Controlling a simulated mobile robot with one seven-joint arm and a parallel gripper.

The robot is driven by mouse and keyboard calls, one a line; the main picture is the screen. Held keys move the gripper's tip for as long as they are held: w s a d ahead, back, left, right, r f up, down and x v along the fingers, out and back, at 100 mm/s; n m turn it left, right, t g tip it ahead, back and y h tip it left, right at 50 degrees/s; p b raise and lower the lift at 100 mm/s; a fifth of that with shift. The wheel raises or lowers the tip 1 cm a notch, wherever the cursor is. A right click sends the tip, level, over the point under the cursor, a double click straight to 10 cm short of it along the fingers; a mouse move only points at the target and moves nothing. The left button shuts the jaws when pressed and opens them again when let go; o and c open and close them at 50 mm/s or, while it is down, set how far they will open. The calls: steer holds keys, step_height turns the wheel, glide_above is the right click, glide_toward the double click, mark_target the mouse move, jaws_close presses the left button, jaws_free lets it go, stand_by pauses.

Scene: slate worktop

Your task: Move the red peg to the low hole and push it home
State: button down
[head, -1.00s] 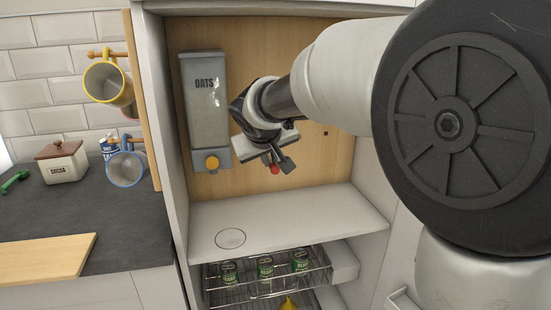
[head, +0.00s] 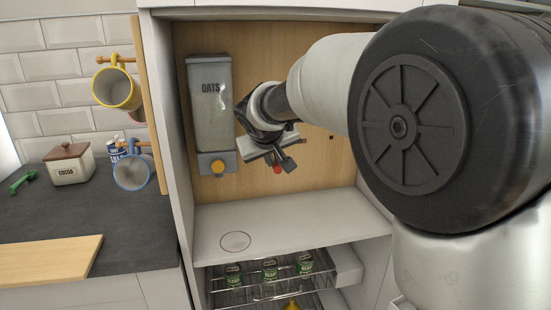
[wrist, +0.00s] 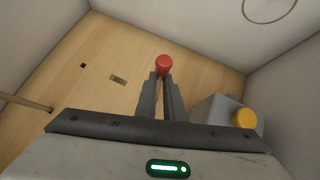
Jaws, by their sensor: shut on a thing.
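My gripper (head: 283,162) is inside the open cupboard, in front of its wooden back panel (head: 300,100). It is shut on the red peg (head: 277,169), whose round red end also shows in the wrist view (wrist: 163,64), sticking out past the fingertips (wrist: 161,78). The rest of the peg is hidden between the fingers. A small dark square hole (wrist: 83,65) is in the panel, left of the peg in the wrist view; it shows to the right of my gripper in the head view (head: 331,137). The peg is apart from this hole.
An oats dispenser (head: 211,105) with an orange knob hangs left of my gripper. A small marked plate (wrist: 118,80) and a wooden rod (wrist: 25,103) are on the panel. Below is a white shelf (head: 300,222) with a ring mark, then a wire rack (head: 250,292) with green pots (head: 269,268).

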steer(key=shift+w+a, duration=0.2)
steer(key=shift+w, duration=0.45)
steer(key=c, duration=1.8)
jaws_free()
steer(key=p+v, duration=0.2)
steer(key=v, duration=1.5)
steer(key=shift+r+p, duration=0.15)
steer(key=shift+p, duration=0.25)
steer(key=shift+s, duration=0.1)
